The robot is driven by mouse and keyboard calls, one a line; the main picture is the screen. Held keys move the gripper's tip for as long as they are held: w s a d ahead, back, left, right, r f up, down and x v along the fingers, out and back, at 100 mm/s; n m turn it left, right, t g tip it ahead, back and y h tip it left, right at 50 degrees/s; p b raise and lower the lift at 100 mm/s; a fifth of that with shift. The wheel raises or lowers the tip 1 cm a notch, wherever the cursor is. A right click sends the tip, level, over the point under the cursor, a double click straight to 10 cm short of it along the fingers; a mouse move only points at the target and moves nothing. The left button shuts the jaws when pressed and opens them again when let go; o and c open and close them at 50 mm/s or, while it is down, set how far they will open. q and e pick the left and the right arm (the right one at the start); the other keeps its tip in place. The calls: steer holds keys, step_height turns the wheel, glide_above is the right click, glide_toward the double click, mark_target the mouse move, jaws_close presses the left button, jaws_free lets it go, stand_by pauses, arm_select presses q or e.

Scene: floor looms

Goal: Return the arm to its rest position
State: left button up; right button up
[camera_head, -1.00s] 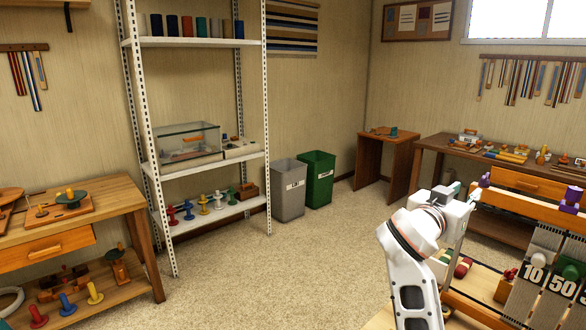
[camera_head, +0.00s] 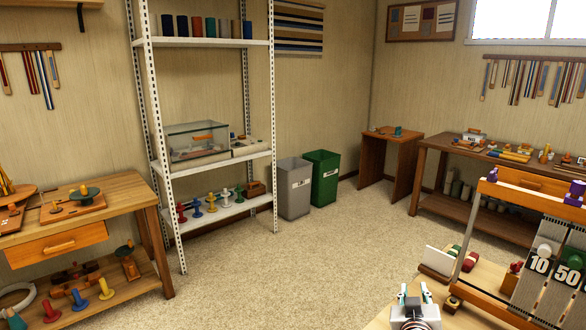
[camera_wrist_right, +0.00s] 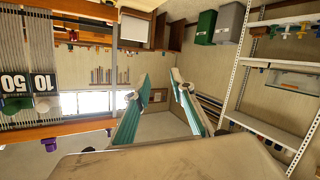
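My right gripper (camera_head: 415,296) is low in the head view, at the bottom edge left of the loom, with its two fingers apart. In the right wrist view my right gripper (camera_wrist_right: 160,95) shows two teal-padded fingers spread wide with nothing between them. The rest of the right arm is below the head view's edge. My left gripper is not in either view.
The floor loom (camera_head: 505,205) stands close on the right, with tags "10" and "50" hanging on its warp. A white metal shelf (camera_head: 210,155) and a wooden workbench (camera_head: 115,190) stand left. The carpeted floor (camera_head: 300,260) between is clear.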

steer(key=s+a+f+n+g+y, duration=0.1)
steer(key=s+a+f+n+y, duration=0.15)
steer(key=s+f, duration=0.4)
steer(key=s+a+f+n+y, duration=0.1)
steer(key=s+a+f+y, duration=0.2)
steer(key=f, duration=0.6)
steer(key=s+a+f+y, duration=0.1)
steer(key=s+f, duration=0.2)
steer(key=s, duration=0.3)
steer(key=s+a+f+n+g+y, duration=0.1)
steer(key=s+a+f, duration=0.1)
steer(key=s, duration=0.4)
steer(key=s+a+f+g+y, duration=0.1)
steer(key=s+f, duration=0.3)
steer(key=s, duration=0.2)
steer(key=shift+s+a+f+n, duration=0.25)
steer(key=shift+s+f+n, duration=0.1)
steer(key=shift+s+f, duration=0.05)
